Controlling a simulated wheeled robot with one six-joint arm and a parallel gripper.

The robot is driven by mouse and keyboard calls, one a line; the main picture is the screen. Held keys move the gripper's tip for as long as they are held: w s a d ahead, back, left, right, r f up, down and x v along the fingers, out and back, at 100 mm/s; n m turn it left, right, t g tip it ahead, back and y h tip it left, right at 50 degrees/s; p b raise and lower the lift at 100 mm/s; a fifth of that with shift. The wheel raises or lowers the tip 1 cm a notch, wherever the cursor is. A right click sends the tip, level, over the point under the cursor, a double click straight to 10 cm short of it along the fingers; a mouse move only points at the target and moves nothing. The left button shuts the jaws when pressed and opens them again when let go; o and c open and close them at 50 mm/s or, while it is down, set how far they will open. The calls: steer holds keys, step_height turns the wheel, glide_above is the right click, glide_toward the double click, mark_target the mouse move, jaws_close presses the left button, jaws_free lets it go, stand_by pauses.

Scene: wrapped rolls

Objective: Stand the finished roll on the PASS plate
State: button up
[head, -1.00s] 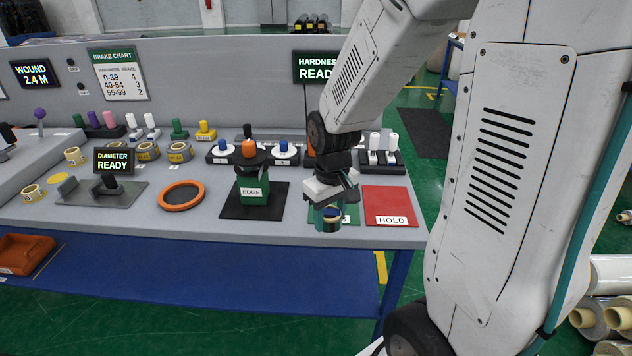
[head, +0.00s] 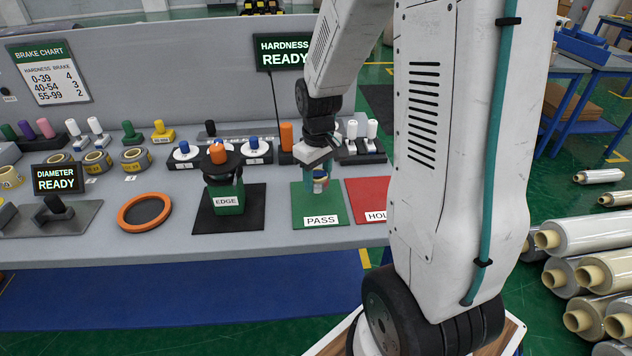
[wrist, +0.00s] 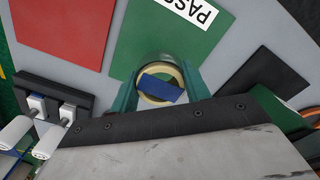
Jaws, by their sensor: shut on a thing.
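The finished roll (head: 320,184) is a small ring with a cream rim and a blue patch. My gripper (head: 318,178) is shut on it, pointing down over the back half of the green PASS plate (head: 310,207). In the wrist view the roll (wrist: 150,72) shows its round end and a blue strip across its middle, between two teal fingers of my gripper (wrist: 160,90). The green plate (wrist: 155,35) shows beyond it there. The roll looks upright. Whether its underside touches the plate is hidden.
The red HOLD plate (head: 366,192) lies right of PASS, partly behind my arm. The green EDGE stand (head: 228,198) on its black mat is to the left. White-topped holders (head: 362,145) and an orange cylinder (head: 287,136) stand close behind.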

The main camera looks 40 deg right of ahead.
mark_target(318, 196)
steer(key=shift+w+d+f, duration=0.15)
steer(key=shift+w+f, duration=0.05)
steer(key=shift+f, duration=0.75)
steer(key=shift+w+d+f, duration=0.1)
steer(key=shift+w+f, duration=0.05)
steer(key=shift+f, duration=0.75)
steer(key=shift+f, duration=0.15)
steer(key=o, duration=1)
step_height(318, 196, up, 12)
steer(key=shift+m+t, duration=0.6)
steer(key=s+a+r, duration=0.3)
steer(key=s+a, duration=0.2)
steer(key=s, duration=0.1)
steer(key=s+a+r, duration=0.3)
steer(key=s+a, duration=0.1)
steer(key=s, duration=0.3)
steer(key=s+a+r, duration=0.4)
steer(key=s+a, duration=0.1)
steer(key=s, duration=0.1)
steer(key=shift+s+a, duration=0.3)
steer(key=shift+s, duration=0.05)
